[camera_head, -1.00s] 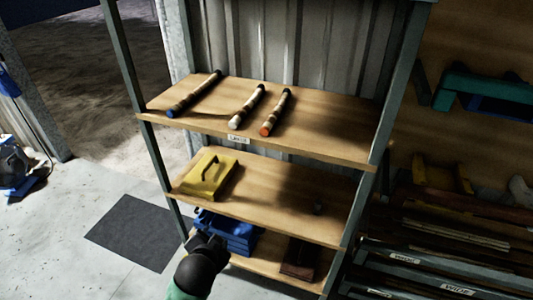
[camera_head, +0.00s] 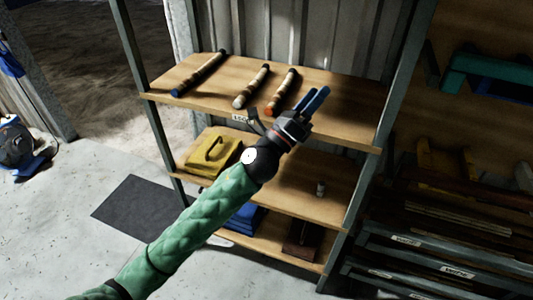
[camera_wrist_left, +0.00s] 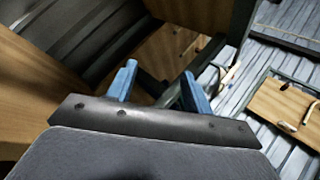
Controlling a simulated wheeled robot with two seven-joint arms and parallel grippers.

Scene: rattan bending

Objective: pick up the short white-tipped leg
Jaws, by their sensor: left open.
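The white-tipped leg (camera_head: 252,86) lies on the top shelf (camera_head: 345,122), in the middle of three legs, its white end toward the shelf's front edge. A blue-tipped leg (camera_head: 199,73) lies to its left and an orange-tipped leg (camera_head: 283,91) to its right. My left gripper (camera_head: 315,100) is open and empty, in front of the top shelf and to the right of the legs in the head view. Its two blue fingers also show apart in the left wrist view (camera_wrist_left: 158,88), where no leg is recognisable. My right gripper is not in view.
A yellow case (camera_head: 208,152) sits on the middle shelf, with a small object (camera_head: 320,189) to its right. Blue items (camera_head: 243,219) and a dark brown block (camera_head: 302,240) are on the bottom shelf. Upright posts (camera_head: 390,110) flank the shelves. A loaded rack (camera_head: 440,235) stands at right.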

